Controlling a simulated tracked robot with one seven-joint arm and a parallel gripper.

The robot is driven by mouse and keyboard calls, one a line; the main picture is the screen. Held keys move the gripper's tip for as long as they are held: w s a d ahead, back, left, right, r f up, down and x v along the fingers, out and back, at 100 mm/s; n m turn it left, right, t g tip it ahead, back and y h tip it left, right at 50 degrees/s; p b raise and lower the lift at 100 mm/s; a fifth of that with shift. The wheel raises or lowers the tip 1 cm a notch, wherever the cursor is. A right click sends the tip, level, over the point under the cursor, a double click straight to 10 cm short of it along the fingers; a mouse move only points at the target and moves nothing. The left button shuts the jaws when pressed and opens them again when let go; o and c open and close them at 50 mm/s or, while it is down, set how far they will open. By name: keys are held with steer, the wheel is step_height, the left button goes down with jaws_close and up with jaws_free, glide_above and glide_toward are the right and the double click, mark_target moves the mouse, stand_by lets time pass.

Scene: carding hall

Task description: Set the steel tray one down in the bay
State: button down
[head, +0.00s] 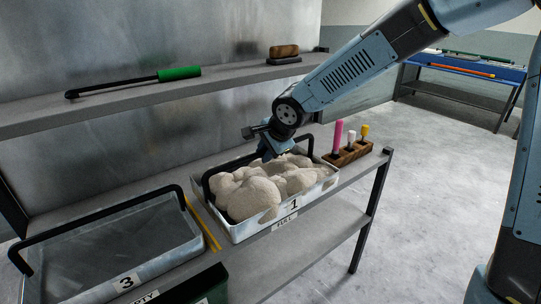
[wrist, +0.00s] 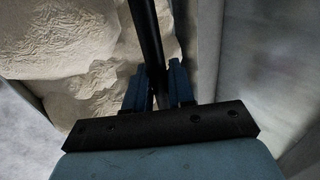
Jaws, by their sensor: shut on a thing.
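Steel tray one (head: 238,233), marked 1 and heaped with pale lumpy stuff (head: 250,195), is level at the middle shelf, above the label FULL (head: 285,222). It lies between a yellow strip and a wooden block. I cannot tell whether its base touches the shelf or hovers just above it. My gripper (head: 268,152) is over the back of the tray, shut on its black handle. In the wrist view the handle bar (wrist: 147,35) runs between the two blue fingers (wrist: 160,88), with the pale load to its left. The bay floor under the tray is hidden.
Tray three (head: 160,262) stands to the left, beyond the yellow strip (head: 202,222). A wooden block (head: 352,153) with coloured pegs is close on the right. The upper shelf (head: 150,104) holds a green-handled tool (head: 178,73) and a brush (head: 284,53). A blue table (head: 465,66) stands far right.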

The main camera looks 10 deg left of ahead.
steer(key=shift+w+a+f, duration=1)
steer(key=shift+a+f, duration=0.05)
steer(key=shift+a, duration=0.1)
steer(key=shift+w+a+f, duration=0.95)
steer(key=shift+a+f, duration=0.05)
steer(key=shift+a, duration=0.15)
steer(key=c, duration=0.9)
jaws_free()
steer(key=shift+d, duration=0.1)
